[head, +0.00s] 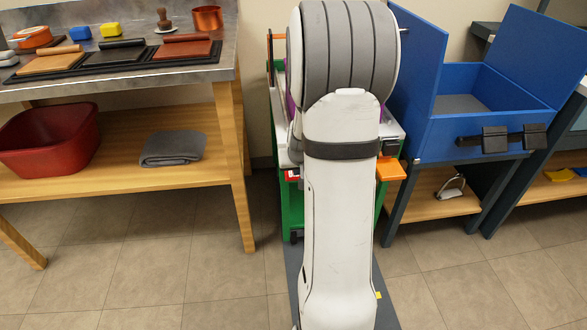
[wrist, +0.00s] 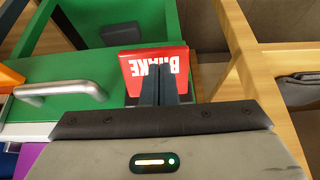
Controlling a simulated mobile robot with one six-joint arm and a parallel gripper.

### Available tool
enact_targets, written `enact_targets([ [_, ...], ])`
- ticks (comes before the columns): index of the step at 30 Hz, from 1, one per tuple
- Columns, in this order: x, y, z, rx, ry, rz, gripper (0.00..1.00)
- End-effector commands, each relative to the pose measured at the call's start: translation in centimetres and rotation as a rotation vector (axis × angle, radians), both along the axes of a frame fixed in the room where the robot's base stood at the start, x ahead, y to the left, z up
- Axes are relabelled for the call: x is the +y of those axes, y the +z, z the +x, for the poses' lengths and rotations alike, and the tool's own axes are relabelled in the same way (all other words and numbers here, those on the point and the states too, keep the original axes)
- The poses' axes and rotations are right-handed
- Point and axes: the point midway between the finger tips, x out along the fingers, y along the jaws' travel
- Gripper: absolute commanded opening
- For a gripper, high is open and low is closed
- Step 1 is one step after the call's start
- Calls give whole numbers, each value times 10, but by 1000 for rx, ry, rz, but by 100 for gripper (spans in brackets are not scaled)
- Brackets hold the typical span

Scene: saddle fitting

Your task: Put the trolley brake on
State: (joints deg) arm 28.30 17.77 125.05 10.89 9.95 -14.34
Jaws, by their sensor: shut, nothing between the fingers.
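The green trolley (head: 291,208) stands behind my arm in the head view, which hides most of it. In the wrist view its green side (wrist: 75,70) fills the left. A red plate marked "BRAKE" (wrist: 135,68), upside down in that view, is at the trolley's edge. A small red patch also shows at the trolley's left edge in the head view (head: 292,174). My gripper (wrist: 160,82) is shut and empty, its dark fingers in front of the red plate. I cannot tell whether they touch it. The head view hides my gripper behind the arm.
A silver handle (wrist: 62,88) is beside the plate on the trolley. A wooden bench (head: 235,150) stands left, holding a red tub (head: 50,143) and grey cloth (head: 173,149). A blue open box (head: 470,135) stands right. Bare tiled floor (head: 150,260) lies front left.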

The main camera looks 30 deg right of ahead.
Motion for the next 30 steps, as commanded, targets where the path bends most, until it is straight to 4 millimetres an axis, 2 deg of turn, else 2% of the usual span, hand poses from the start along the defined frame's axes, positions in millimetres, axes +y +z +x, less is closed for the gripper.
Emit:
enact_targets([
  [1,-1,-6,-2,0,-3,0,0],
  [10,-3,-19,-5,-1,-10,-1,0],
  [30,-4,-27,-7,6,-12,3,0],
])
